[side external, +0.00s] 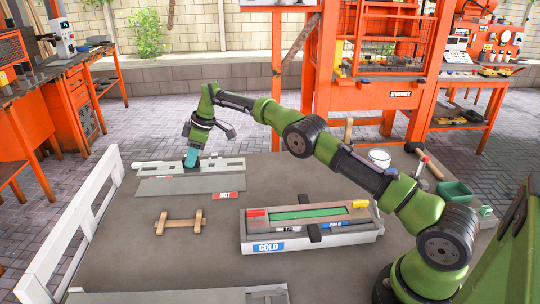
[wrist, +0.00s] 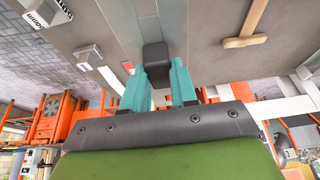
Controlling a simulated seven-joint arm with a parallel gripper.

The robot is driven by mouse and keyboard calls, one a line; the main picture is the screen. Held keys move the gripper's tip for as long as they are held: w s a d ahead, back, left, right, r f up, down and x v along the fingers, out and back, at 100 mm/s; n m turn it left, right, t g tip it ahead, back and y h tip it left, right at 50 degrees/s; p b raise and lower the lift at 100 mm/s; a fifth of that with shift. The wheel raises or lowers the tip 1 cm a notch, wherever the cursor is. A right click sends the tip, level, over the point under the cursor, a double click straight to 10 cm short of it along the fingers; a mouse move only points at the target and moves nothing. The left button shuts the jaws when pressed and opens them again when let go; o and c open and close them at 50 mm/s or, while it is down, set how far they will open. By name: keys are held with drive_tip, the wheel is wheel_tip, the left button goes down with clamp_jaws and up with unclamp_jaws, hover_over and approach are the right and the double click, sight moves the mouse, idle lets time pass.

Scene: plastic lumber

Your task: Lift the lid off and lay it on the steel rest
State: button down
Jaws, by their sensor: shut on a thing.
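My gripper (side external: 190,163) is low over the grey flat assembly (side external: 175,186) with a red HOT label (side external: 224,195), at the far left of the table. In the wrist view its teal fingers (wrist: 170,85) are closed on a dark block (wrist: 155,55), which looks like the lid's grip. A blue-grey strip (wrist: 142,22) runs under that block, probably the lid. I cannot tell whether it is raised or resting. Which grey piece is the steel rest is unclear.
A COLD-labelled mould (side external: 268,246) with a green channel (side external: 305,212) stands at centre right. A wooden piece with two crossbars (side external: 180,222) lies at centre left; it also shows in the wrist view (wrist: 245,42). A white rail (side external: 80,225) edges the left. A white pot (side external: 379,158) and green bin (side external: 454,191) stand at right.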

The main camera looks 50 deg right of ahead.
sight(194, 170)
drive_tip(key=shift+f, duration=2.7)
drive_tip(key=shift+f, duration=0.7)
drive_tip(key=shift+c, duration=2.1)
unclamp_jaws()
drive_tip(key=shift+f, duration=0.1)
drive_tip(key=shift+r, duration=3.55)
